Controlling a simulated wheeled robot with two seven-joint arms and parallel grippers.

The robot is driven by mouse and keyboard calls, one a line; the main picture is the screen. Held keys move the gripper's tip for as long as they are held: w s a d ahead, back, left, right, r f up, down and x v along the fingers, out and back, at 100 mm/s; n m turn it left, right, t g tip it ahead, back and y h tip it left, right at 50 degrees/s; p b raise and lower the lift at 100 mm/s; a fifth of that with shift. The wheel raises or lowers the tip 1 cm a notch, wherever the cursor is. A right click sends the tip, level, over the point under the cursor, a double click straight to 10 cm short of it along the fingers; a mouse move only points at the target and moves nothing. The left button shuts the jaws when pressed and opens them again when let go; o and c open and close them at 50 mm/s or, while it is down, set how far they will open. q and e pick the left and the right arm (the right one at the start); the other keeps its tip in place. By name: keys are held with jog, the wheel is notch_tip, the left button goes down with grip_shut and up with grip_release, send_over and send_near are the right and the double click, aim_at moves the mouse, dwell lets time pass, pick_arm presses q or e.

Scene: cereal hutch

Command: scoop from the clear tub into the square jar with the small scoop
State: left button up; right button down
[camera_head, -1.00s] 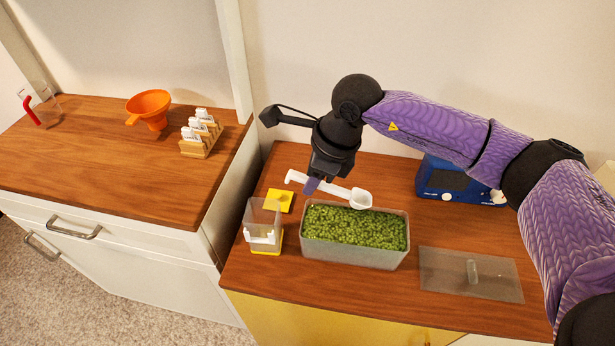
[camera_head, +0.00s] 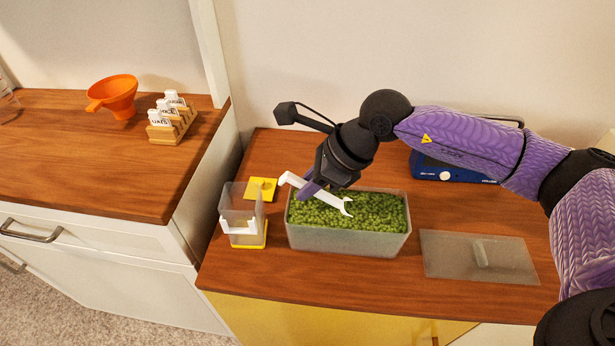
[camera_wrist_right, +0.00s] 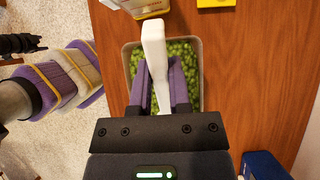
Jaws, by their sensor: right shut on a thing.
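The clear tub (camera_head: 345,243), full of small green pieces (camera_head: 378,212), stands on the wooden counter; it also shows in the right wrist view (camera_wrist_right: 126,52). My right gripper (camera_head: 308,188) is shut on the white small scoop (camera_head: 331,200) above the tub. The scoop is tilted, its bowl end down at the green pieces, so part of the bowl is hidden. Its handle end points up toward the square jar. In the right wrist view the handle (camera_wrist_right: 154,50) stands between my fingers. My left gripper is not in view.
A yellow lid (camera_head: 261,189) lies behind the jar. A clear flat lid (camera_head: 479,257) with a handle lies right of the tub. A blue device (camera_head: 450,170) stands behind. An orange funnel (camera_head: 113,95) and a wooden rack (camera_head: 173,126) with white labelled pieces stand on the left counter.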

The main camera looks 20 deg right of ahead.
aim_at(294, 177)
jog(key=shift+a+f, duration=0.15)
jog(key=shift+f, duration=0.15)
jog(key=shift+w+a+f+g+h+p, duration=0.2)
jog(key=shift+g+h+p, duration=0.1)
jog(key=shift+h+p, duration=0.3)
jog(key=shift+w+a+f+g+h, duration=0.15)
jog(key=shift+a+f+g+h, duration=0.2)
jog(key=shift+f+h, duration=0.3)
jog(key=shift+w+a+f+g+h, duration=0.2)
jog(key=shift+f+g+h, duration=0.15)
jog(key=shift+f+h, duration=0.25)
jog(key=shift+r+p, duration=0.25)
jog(key=shift+p, duration=0.1)
jog(key=shift+g+h, duration=0.3)
jog(key=shift+h, duration=0.05)
notch_tip(294, 177, up, 5)
jog(key=p, duration=0.4)
jog(key=shift+r, duration=0.15)
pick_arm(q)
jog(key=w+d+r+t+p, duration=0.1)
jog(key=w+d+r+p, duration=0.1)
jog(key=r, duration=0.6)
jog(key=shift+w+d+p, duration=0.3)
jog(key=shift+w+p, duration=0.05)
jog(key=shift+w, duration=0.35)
pick_arm(e)
jog(key=shift+a+r+h, duration=0.1)
jog(key=shift+r+h, duration=0.3)
jog(key=shift+r, duration=1.05)
